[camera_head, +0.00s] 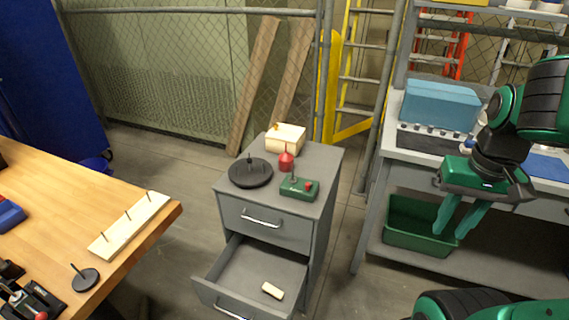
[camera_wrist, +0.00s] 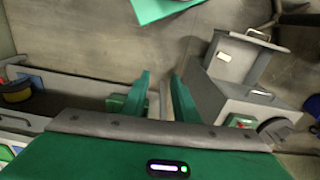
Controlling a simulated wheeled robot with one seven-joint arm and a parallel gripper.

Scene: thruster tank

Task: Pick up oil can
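I cannot make out the can in the wrist view. My gripper (camera_head: 456,230) is on the right in the head view, well apart from the can, in front of the workbench. Its two green fingers are spread with nothing between them, also in the wrist view (camera_wrist: 160,77).
The cabinet's lower drawer (camera_head: 240,275) is pulled out, with a pale block (camera_head: 272,290) inside. A wooden table (camera_head: 50,200) is at left. The workbench holds a blue container (camera_head: 440,105); a green bin (camera_head: 412,225) sits below.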

